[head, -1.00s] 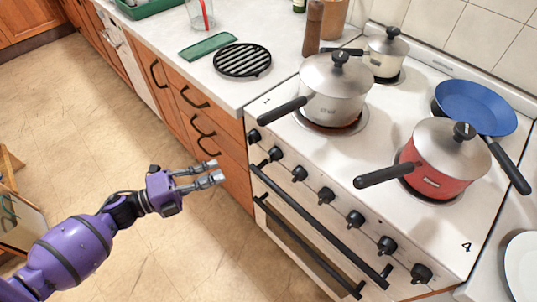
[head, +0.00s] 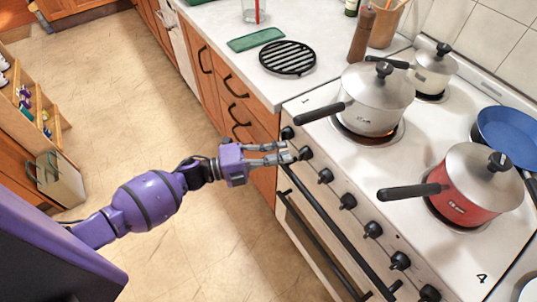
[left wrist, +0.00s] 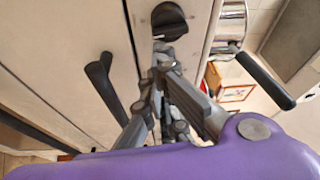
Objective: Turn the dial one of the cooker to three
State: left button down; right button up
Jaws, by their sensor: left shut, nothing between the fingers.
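The cooker (head: 312,226) is white, with a row of several black dials along its slanted front panel. My left gripper (head: 290,153) is shut and empty, its grey fingertips beside the second dial (head: 305,153) from the far left end. The end dial (head: 287,132) is just beyond the fingers. In the left wrist view, a black dial (left wrist: 170,20) stands right in front of the fingertips (left wrist: 162,60); whether they touch it I cannot tell. The dials' markings are too small to read. A printed 1 and 4 show on the hob's corners. My right gripper is not in view.
A grey pot (head: 372,108), a red pot (head: 470,188), a small pot (head: 433,72) and a blue pan (head: 508,138) stand on the hob. The two front pots' handles point toward the dials. A black oven handle (head: 330,222) runs below the dials.

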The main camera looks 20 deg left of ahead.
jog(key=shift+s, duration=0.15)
pick_arm(q)
jog(key=shift+w+a+f+m+g+y+b, duration=0.15)
jog(key=shift+w+a+f+m+b, duration=0.1)
jog(key=shift+m, duration=0.3)
jog(key=shift+w+a+f+m+g+y+b, duration=0.1)
jog(key=shift+w+a+m+g+y, duration=0.1)
jog(key=shift+m, duration=0.35)
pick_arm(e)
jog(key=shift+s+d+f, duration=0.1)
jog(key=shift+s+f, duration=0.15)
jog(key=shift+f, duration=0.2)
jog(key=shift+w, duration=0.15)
